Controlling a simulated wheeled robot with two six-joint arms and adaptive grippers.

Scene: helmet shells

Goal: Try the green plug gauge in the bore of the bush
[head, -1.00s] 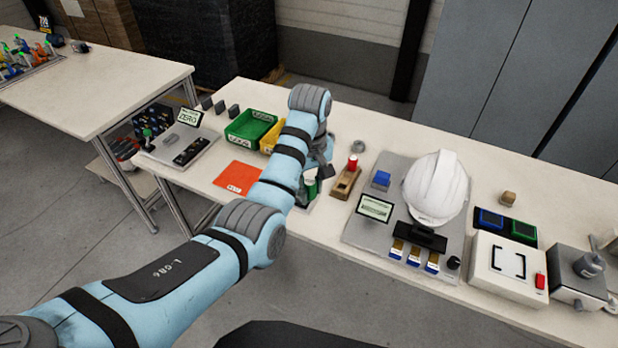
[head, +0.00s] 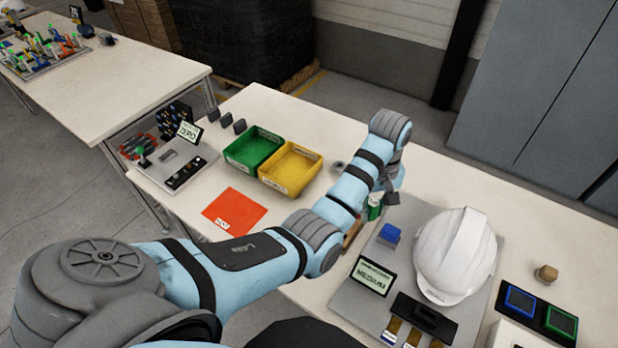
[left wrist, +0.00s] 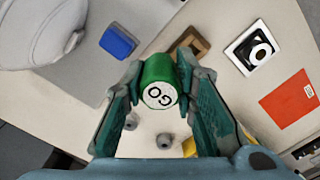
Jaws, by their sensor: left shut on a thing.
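My left gripper (left wrist: 160,75) is shut on the green plug gauge (left wrist: 159,88), whose end face marked GO points toward the wrist camera. In the head view the green gauge (head: 374,208) shows beside the gripper (head: 388,197), left of the blue block. What appears to be the bush (left wrist: 259,53) is a pale ring with a dark bore on a black-and-white square plate (left wrist: 238,51), upper right in the left wrist view. The gauge is apart from it. In the head view my arm hides this plate. My right gripper is not in view.
A wooden block (left wrist: 197,43) lies beyond the gauge, partly hidden. The blue block (head: 389,234) and white helmet (head: 455,255) stand on a grey board. Small grey round parts (left wrist: 164,141) lie nearby. An orange sheet (head: 235,210) and green (head: 232,152) and yellow bins (head: 284,187) are leftward.

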